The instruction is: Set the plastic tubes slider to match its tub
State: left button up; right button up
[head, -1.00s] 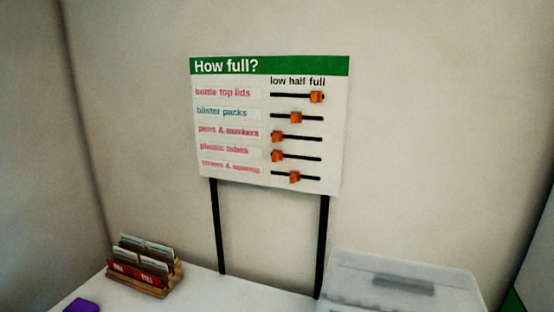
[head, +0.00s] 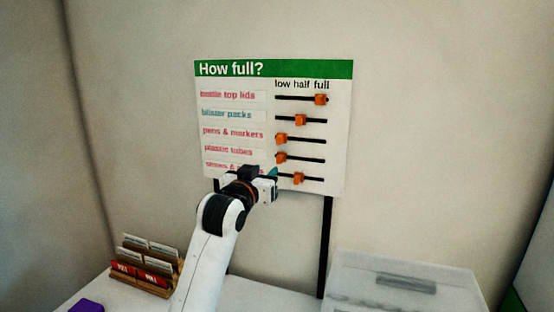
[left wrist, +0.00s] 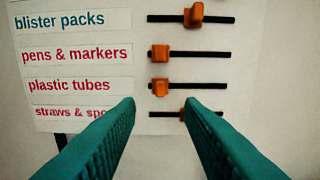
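The "How full?" board (head: 262,170) stands upright at the back, with rows of orange sliders on black tracks. The plastic tubes slider (head: 281,158) sits at the left, low end of its track. It also shows in the left wrist view (left wrist: 160,87), just beyond my fingertips and between them in the picture. My left gripper (head: 273,180) is in front of the board's lower part, by the straws row. Its two teal fingers (left wrist: 160,104) are apart with nothing between them. My right gripper is out of view. I cannot identify the plastic tubes tub.
Pens & markers slider (left wrist: 160,53) is just above, also at low. The straws slider (head: 299,179) is near the middle, partly hidden by a finger in the wrist view. A wooden card holder (head: 150,285), purple object (head: 86,305) and clear bin (head: 350,265) stand below.

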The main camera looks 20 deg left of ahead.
aim_at(279, 159)
pick_arm(q)
jog(key=w+p, duration=0.1)
jog(key=w, duration=0.3)
jog(key=w+p, duration=0.1)
jog(key=w, duration=0.4)
jog(key=shift+w+d, duration=0.2)
jog(key=shift+w, duration=0.05)
grip_shut()
jog(key=shift+d, duration=0.1)
